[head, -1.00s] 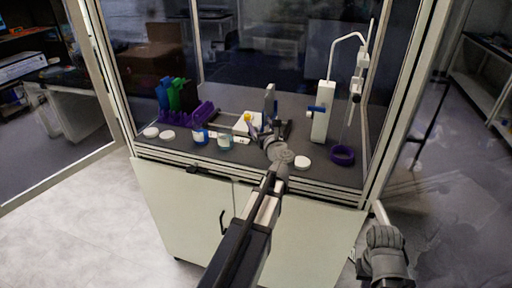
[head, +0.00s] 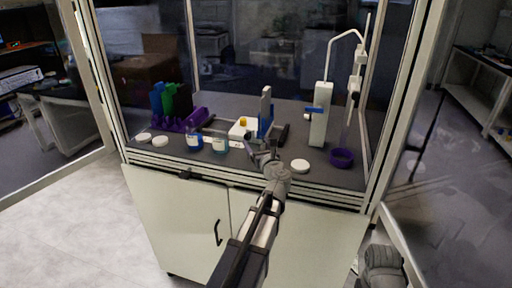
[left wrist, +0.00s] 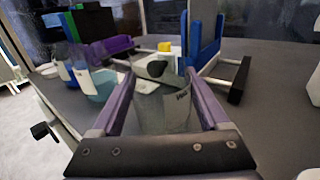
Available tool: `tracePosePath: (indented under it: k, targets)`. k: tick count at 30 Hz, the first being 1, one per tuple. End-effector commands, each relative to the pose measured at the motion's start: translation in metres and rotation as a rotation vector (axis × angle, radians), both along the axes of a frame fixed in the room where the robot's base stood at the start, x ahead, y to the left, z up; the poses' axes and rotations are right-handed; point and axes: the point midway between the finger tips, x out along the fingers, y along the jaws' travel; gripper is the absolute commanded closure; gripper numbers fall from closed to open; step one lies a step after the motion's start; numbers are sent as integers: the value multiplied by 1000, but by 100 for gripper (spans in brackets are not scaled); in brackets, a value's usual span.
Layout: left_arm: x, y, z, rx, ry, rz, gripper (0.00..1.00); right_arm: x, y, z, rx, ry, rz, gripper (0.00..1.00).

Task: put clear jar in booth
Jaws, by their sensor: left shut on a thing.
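My left gripper (head: 262,150) reaches over the front edge of the booth (head: 130,164), a glass-sided cabinet with a dark worktop. In the left wrist view its purple fingers (left wrist: 160,73) are shut on a clear jar (left wrist: 168,112) with a pale label. In the head view the gripper largely hides this jar. A blue-filled jar (head: 194,142) and a jar with teal contents (head: 220,144) stand on the worktop to its left. The right gripper is not clearly in view; only part of my right arm shows at the lower right.
Two white lids (head: 143,137) (head: 160,141) lie at front left and another lid (head: 300,165) lies right of the gripper. A white stand (head: 319,127), purple ring (head: 341,158), balance-like white device (head: 241,130) and purple rack (head: 197,117) also occupy the worktop.

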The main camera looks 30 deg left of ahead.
Motion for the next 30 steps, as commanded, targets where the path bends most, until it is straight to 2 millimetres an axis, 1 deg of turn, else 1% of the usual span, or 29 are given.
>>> tracePosePath:
  k: [5,6,11,12,18,21,26,30]
  targets:
    - [0,0,-3,0,0,0,83,0,0,-3,0,0,0,100]
    - [0,0,-3,0,0,0,21,0,0,-3,0,0,0,100]
    - [0,0,-2,0,0,0,3,0,0,-2,0,0,0,100]
    - [0,0,-2,0,0,0,0,0,0,-2,0,0,0,100]
    - [0,0,-2,0,0,0,0,0,0,-2,0,0,0,100]
    - [0,0,3,0,0,0,0,0,0,3,0,0,0,100]
    - [-19,-20,1,0,0,-3,0,0,0,1,0,0,0,100]
    - [-39,-43,1,0,0,-3,0,0,0,1,0,0,0,100]
